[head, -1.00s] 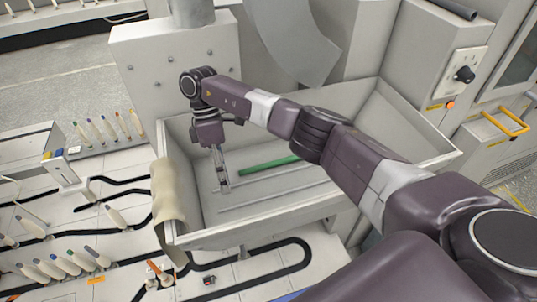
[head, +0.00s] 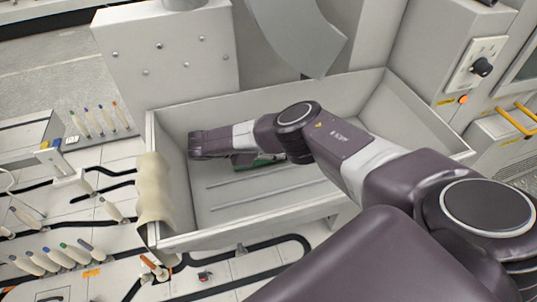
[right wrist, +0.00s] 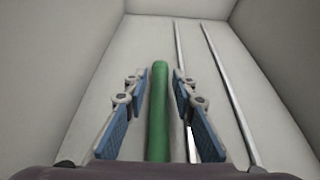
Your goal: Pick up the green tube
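The green tube (right wrist: 158,115) lies in the pale tray (head: 250,218). In the right wrist view it runs lengthwise between the two blue-padded fingers of my right gripper (right wrist: 160,105), with a gap on each side. The gripper is open. In the head view only part of the green tube (head: 258,162) shows, below my right forearm, which hides the rest. My right arm reaches into the tray from the right, and its fingers are hidden in that view. My left gripper is not in view.
Thin rails (head: 255,198) run along the tray floor. A cream cloth-like piece (head: 154,200) hangs over the tray's left edge. Several bobbins (head: 55,258) stand on the track surface at left. Tray walls surround my right gripper; the tray's right part is empty.

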